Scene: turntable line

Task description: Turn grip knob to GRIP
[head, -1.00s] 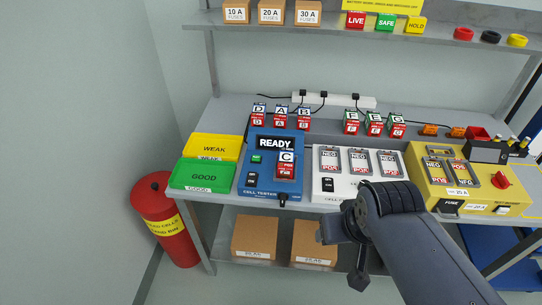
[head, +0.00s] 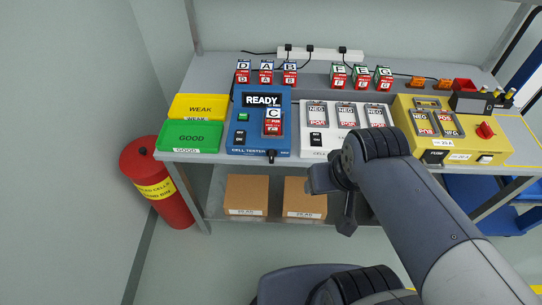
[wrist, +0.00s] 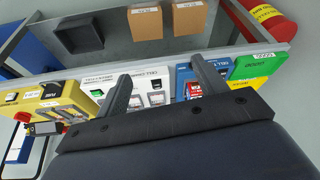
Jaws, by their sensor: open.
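The blue cell tester (head: 250,139) stands at the front left of the bench, its screen reading READY. Red cell C (head: 273,122) sits in its slot. A small black knob (head: 271,155) is on the tester's front face; its label and pointer are too small to read. A red knob (head: 486,130) is on the yellow fuse unit (head: 470,155). My gripper (head: 328,190) is in front of the bench edge, below the white charger, apart from both knobs. In the wrist view my gripper (wrist: 162,85) shows two spread fingers with nothing between them.
Green GOOD (head: 190,135) and yellow WEAK (head: 198,106) trays lie left. Spare cells stand along the back. Cartons (head: 246,196) sit on the lower shelf, and a red bin (head: 170,200) stands on the floor left.

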